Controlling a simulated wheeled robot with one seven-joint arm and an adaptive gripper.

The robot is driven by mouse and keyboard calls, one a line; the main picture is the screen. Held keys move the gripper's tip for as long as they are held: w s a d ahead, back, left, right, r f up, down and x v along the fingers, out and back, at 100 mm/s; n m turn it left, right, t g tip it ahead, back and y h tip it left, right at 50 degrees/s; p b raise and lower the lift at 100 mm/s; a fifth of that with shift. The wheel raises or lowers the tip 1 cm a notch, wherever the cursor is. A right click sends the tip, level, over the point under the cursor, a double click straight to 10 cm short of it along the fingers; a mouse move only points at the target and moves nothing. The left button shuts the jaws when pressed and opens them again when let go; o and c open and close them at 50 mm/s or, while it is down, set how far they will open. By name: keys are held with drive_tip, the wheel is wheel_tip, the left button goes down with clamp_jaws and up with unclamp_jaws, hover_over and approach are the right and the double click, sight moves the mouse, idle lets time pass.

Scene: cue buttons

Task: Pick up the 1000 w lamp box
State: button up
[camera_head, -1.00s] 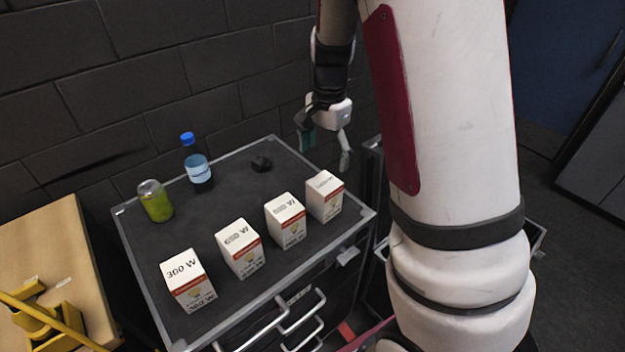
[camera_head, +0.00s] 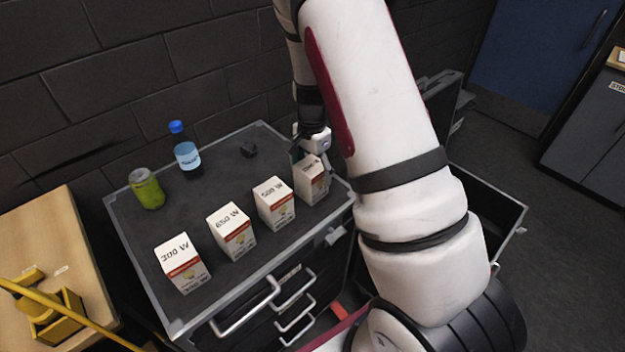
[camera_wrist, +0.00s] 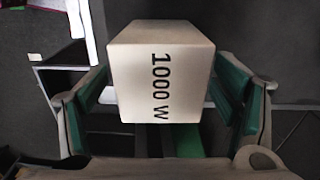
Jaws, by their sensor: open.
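The 1000 W lamp box (camera_head: 312,180) is a white carton with a red band, the rightmost in the row on the cabinet top. In the wrist view the box (camera_wrist: 160,70) shows its top face with "1000 W" printed on it. My gripper (camera_wrist: 160,105) is open, with one green-padded finger on each side of the box. A gap shows between the box and the left finger; the right finger is closer, and I cannot tell if it touches. In the head view my gripper (camera_head: 312,158) is at the box, partly hidden behind it and my arm.
The 500 W (camera_head: 273,203), 650 W (camera_head: 231,231) and 300 W (camera_head: 182,263) boxes stand in a row to the left.

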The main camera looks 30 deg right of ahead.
drive_tip(key=shift+f+p, duration=0.35)
drive_tip(key=shift+f, duration=1.4)
drive_tip(key=shift+c, duration=0.3)
drive_tip(key=shift+a, duration=0.1)
drive_tip(key=c, duration=1.2)
